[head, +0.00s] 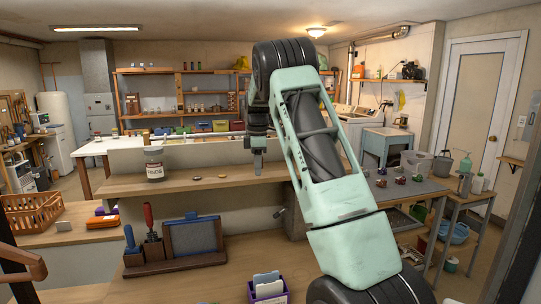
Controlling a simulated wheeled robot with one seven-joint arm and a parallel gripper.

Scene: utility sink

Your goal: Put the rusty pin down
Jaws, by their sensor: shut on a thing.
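My gripper (257,163) points down over the wooden ledge (225,184) in the middle of the head view, its tips close to the ledge's surface. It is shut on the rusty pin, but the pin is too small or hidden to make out. I cannot tell whether anything at the tips touches the ledge. A labelled jar (154,172) with a pale lid stands upright on the ledge to the left of my gripper. Small flat round pieces (196,179) lie on the ledge between the jar and my gripper.
Below the ledge, a wooden rack with tools (152,248) and a dark framed panel (194,237) stand on the bench. A purple box with cards (268,290) is at the front. An orange basket (32,212) is at left. My arm hides the ledge's right part.

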